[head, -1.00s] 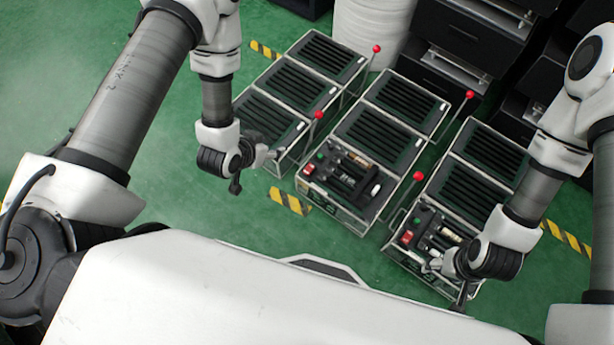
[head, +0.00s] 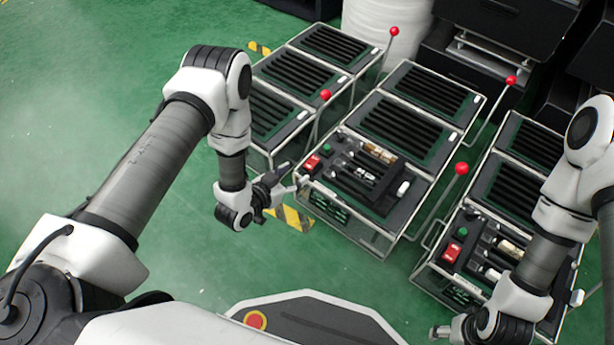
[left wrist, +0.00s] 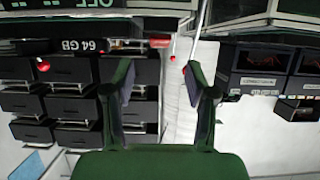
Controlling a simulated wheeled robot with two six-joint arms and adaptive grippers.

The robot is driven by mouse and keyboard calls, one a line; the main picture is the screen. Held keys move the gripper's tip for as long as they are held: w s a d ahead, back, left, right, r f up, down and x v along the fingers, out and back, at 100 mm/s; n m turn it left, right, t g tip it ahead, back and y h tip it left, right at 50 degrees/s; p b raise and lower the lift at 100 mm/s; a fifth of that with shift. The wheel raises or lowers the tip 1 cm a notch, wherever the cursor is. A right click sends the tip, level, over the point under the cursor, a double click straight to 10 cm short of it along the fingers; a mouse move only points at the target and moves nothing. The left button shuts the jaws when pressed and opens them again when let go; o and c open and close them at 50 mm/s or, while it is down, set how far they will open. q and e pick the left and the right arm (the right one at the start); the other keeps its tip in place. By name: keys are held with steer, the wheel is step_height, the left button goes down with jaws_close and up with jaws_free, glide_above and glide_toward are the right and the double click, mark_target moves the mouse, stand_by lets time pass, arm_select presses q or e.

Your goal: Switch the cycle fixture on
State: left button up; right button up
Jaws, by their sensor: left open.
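Slatted fixtures stand in rows on the green floor in the head view. Levers with red ball knobs stand beside them: a near-left lever (head: 326,95), a near-right lever (head: 461,168), a back-left lever (head: 395,31) and a back-right lever (head: 510,80). I cannot read which is the cycle fixture. The middle front fixture (head: 360,222) has a red switch and a green button. My left gripper (head: 283,188) is open and empty, left of this fixture's front corner and below the near-left knob. Its spread fingers (left wrist: 163,92) show in the left wrist view. My right gripper (head: 447,331) is low, its jaws unclear.
The right front fixture (head: 440,272) is beside my right arm. Dark cabinets (head: 490,35) and a white wrapped roll (head: 372,18) stand behind. Yellow-black tape (head: 298,220) marks the floor. Green floor at the left is clear.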

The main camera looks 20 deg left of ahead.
mark_target(311, 163)
arm_select(q)
steer(key=b+x, duration=0.3)
steer(key=x, duration=0.3)
steer(key=shift+f, duration=0.2)
steer(key=shift+w+d, duration=0.15)
steer(key=shift+w, duration=0.25)
steer(key=shift+c, duration=0.3)
steer(key=shift+r, duration=0.1)
jaws_close()
